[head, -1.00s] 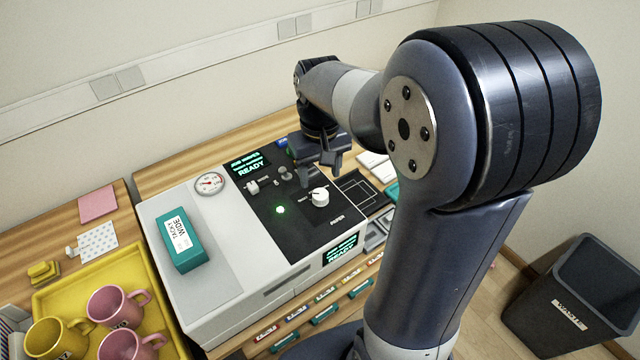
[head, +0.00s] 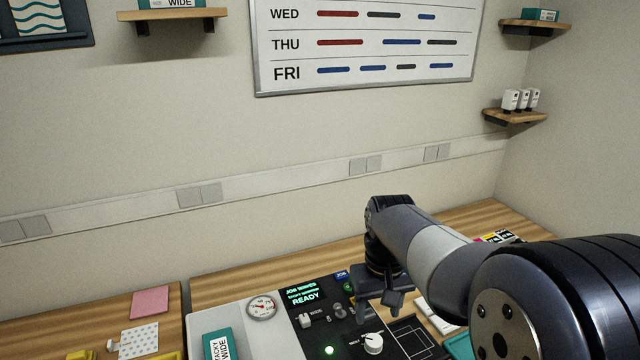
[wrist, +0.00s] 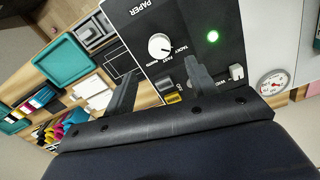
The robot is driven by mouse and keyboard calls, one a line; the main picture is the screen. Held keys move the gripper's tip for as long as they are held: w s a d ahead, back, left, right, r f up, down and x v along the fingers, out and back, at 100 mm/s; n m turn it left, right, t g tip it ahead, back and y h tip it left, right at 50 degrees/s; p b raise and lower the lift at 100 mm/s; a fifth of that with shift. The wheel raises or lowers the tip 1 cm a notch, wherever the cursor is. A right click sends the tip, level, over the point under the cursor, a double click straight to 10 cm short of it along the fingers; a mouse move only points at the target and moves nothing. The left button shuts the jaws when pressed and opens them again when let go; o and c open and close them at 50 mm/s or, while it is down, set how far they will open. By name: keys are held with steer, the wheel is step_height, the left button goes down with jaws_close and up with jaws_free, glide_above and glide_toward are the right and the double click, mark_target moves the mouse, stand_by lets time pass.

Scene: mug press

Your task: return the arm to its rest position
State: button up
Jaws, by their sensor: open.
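My gripper (head: 392,299) hangs over the back right part of the machine's black control panel (head: 325,325) in the head view. In the wrist view my gripper (wrist: 160,88) shows two grey fingers spread apart with nothing between them. The panel's white knob (wrist: 161,46), lit green light (wrist: 213,37) and pressure gauge (wrist: 273,82) lie beyond the fingers. The display (head: 304,296) reads READY. I cannot tell the exact height of the fingers above the panel.
A teal box marked TACKY WIDE (head: 218,346) lies on the machine's left part. A teal tray (wrist: 63,62) and coloured items (wrist: 62,128) are on the bench beside the machine. The wall with a whiteboard (head: 365,45) and shelves (head: 514,117) stands behind the bench.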

mark_target(374, 339)
step_height(374, 339, down, 8)
steer(key=shift+f, duration=0.15)
steer(key=shift+m, duration=0.3)
stand_by(0.3)
